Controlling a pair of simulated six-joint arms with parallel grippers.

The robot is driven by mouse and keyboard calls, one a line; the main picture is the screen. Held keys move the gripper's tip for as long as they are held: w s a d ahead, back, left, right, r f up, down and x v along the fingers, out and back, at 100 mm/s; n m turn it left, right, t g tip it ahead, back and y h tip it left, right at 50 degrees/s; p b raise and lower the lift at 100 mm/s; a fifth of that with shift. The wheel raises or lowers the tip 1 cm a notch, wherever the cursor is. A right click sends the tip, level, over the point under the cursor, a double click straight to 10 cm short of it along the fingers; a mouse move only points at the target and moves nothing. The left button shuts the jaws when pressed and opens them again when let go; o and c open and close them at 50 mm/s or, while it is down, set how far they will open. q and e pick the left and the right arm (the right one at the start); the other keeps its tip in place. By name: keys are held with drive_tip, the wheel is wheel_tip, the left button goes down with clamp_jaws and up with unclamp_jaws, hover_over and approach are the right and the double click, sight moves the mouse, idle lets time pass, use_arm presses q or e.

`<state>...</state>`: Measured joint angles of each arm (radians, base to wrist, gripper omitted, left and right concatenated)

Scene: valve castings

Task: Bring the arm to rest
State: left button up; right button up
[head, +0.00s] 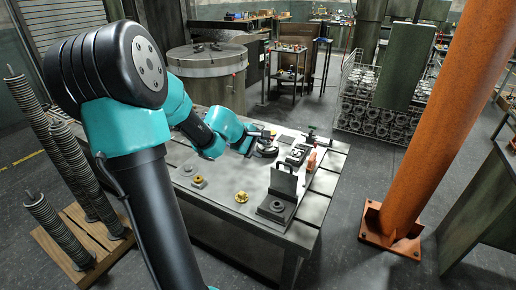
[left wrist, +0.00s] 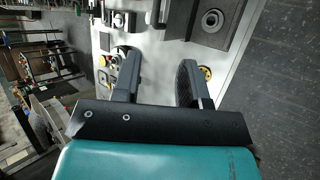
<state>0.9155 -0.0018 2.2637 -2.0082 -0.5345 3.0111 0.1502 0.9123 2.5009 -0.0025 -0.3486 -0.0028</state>
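My left arm comes in from the left in the head view and reaches over the metal worktable (head: 322,190). My left gripper (head: 262,138) is above the far part of the table, close to a dark round part (head: 267,150). In the left wrist view its two dark fingers (left wrist: 160,78) stand apart, with only pale table surface between them. Whether the gripper touches the round part cannot be told. My right gripper is in neither view.
A dark angle bracket (head: 284,185) stands at the table's right front. A brass part (head: 241,197) lies left of it. A small orange part (head: 311,160) stands behind the bracket. An orange column (head: 440,120) rises right of the table. Springs (head: 68,160) stand on a pallet at left.

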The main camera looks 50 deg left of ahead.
use_arm(q)
drive_tip(key=shift+w+f, duration=0.1)
drive_tip(key=w+d+f+m+h, duration=0.1)
drive_tip(key=w+d+f+m, duration=0.3)
drive_tip(key=d+f, duration=0.45)
drive_tip(key=w+d+f+m+h, duration=0.1)
drive_tip(key=w+d+f+m, duration=0.35)
drive_tip(key=f, duration=0.75)
drive_tip(key=s+d+f+m+g, duration=0.4)
drive_tip(key=s+d+f, duration=0.3)
drive_tip(key=d, duration=0.4)
drive_tip(key=s+d+f+m+g, duration=0.3)
drive_tip(key=s+d+f+m, duration=0.3)
drive_tip(key=d+f, duration=0.4)
drive_tip(key=shift+s+d+f+m+g, duration=0.2)
drive_tip(key=shift+s+d+m+g, duration=0.15)
drive_tip(key=shift+g, duration=0.05)
